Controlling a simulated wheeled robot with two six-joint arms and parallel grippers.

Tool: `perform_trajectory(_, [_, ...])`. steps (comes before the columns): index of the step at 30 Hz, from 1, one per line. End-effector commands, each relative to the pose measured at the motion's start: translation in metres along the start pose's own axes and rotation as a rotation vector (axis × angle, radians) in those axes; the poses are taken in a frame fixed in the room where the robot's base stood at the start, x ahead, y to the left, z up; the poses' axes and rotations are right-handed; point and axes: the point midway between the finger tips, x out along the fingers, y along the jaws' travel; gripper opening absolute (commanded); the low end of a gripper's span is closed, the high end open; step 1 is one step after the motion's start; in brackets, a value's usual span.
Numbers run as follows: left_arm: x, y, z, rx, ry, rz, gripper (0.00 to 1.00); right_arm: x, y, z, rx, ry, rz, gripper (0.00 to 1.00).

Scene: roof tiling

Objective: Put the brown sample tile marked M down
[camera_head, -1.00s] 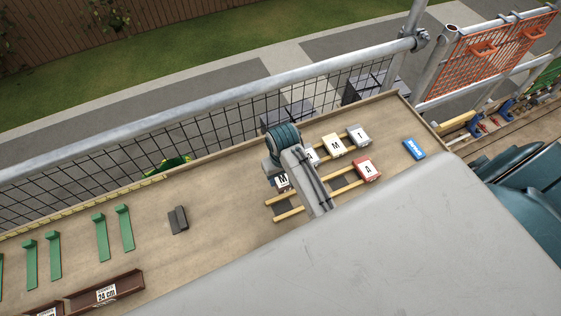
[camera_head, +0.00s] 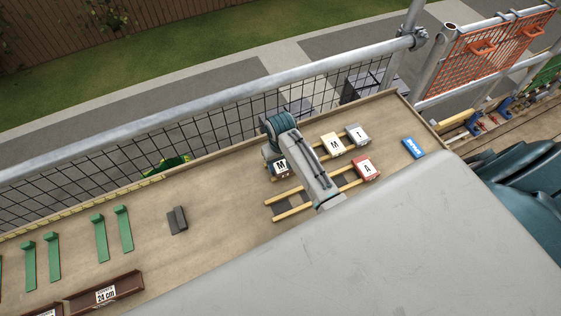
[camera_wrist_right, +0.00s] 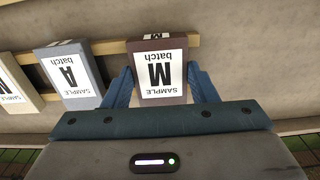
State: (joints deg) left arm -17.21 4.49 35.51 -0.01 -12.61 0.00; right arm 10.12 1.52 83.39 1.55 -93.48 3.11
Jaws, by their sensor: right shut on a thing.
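The brown sample tile marked M (camera_head: 281,169) is at the left end of the wooden battens (camera_head: 293,211), by the far batten. In the right wrist view the same tile (camera_wrist_right: 161,78) sits between the two blue fingers of my right gripper (camera_wrist_right: 161,90), which is shut on its sides. Its label appears upside down there. The tile's far end is at a batten (camera_wrist_right: 110,47); I cannot tell if it bears on it. In the head view my right gripper (camera_head: 273,165) is partly hidden by its own arm. My left gripper is not in view.
A cream tile (camera_head: 332,144), a grey tile (camera_head: 357,133) and a red tile (camera_head: 367,168) lie farther right. A dark angled piece (camera_head: 177,220) lies left, with bare board between.

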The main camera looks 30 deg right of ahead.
Motion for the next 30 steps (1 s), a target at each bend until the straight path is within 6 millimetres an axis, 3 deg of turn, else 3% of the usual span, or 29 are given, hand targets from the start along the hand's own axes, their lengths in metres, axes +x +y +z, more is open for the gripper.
perform_trajectory(8, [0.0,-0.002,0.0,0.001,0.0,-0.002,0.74,0.008,0.0,0.0,0.0,0.0,0.0,0.25])
perform_trajectory(9, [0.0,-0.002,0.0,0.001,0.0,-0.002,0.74,0.008,0.0,0.0,0.0,0.0,0.0,0.58])
perform_trajectory(12, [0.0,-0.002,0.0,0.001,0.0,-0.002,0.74,0.008,0.0,0.0,0.0,0.0,0.0,0.74])
perform_trajectory(23, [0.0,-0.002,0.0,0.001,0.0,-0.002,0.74,0.002,0.0,0.0,0.0,0.002,0.0,0.74])
perform_trajectory(30, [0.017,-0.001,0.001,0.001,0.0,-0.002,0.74,-0.035,0.0,-0.002,0.0,0.008,0.0,0.74])
